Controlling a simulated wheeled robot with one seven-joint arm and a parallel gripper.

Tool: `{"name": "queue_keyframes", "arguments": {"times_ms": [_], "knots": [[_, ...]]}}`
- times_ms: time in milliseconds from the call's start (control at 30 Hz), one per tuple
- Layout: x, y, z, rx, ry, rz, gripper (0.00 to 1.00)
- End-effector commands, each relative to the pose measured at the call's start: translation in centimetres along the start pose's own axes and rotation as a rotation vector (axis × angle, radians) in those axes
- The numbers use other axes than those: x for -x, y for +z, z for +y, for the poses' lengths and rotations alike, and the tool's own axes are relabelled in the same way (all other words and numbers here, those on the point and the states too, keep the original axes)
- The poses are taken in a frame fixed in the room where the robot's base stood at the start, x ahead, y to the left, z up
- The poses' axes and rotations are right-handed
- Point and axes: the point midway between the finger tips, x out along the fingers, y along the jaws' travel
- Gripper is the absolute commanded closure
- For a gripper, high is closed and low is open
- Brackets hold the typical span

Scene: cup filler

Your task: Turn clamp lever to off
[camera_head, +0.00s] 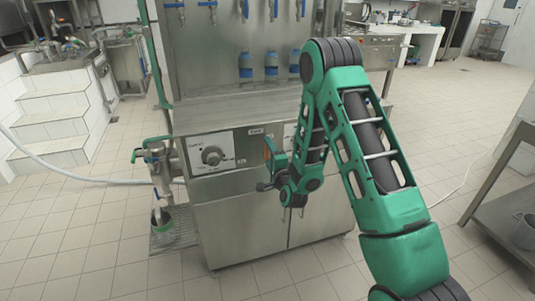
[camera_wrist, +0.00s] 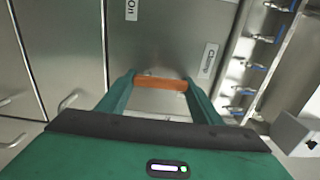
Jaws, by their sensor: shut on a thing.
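The orange clamp lever (camera_wrist: 160,83) is between my two green fingertips in the wrist view, and my gripper (camera_wrist: 159,85) is shut on it. The lever lies across the gap from finger to finger. A label ending in "on" (camera_wrist: 131,9) is above it to the left, and a "Clamp" label (camera_wrist: 209,61) is to its right on the steel panel. In the head view a small part of the orange lever (camera_head: 267,149) shows at the machine's front panel. My gripper (camera_head: 273,154) is there, partly hidden by my arm.
Several blue-and-clear cups or bottles (camera_head: 246,66) stand against the back wall of the machine. A green-handled pipe valve (camera_head: 155,153) stands left of the machine. A steel table (camera_head: 497,190) is at the right.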

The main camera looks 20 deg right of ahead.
Motion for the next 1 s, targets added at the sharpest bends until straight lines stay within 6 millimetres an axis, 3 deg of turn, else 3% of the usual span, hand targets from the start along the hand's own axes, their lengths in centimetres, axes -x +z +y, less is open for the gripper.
{"name": "queue_keyframes", "arguments": {"times_ms": [33, 100, 533, 1000], "knots": [[0.1, -0.2, 0.3, 0.001, 0.007, 0.003, 0.38], [0.1, -0.2, 0.3, 0.001, 0.006, 0.002, 0.22], [0.8, 0.1, 0.2, 0.002, 0.005, -0.001, 0.22], [8.7, 0.0, 0.3, 0.000, 0.007, 0.000, 0.22]]}}
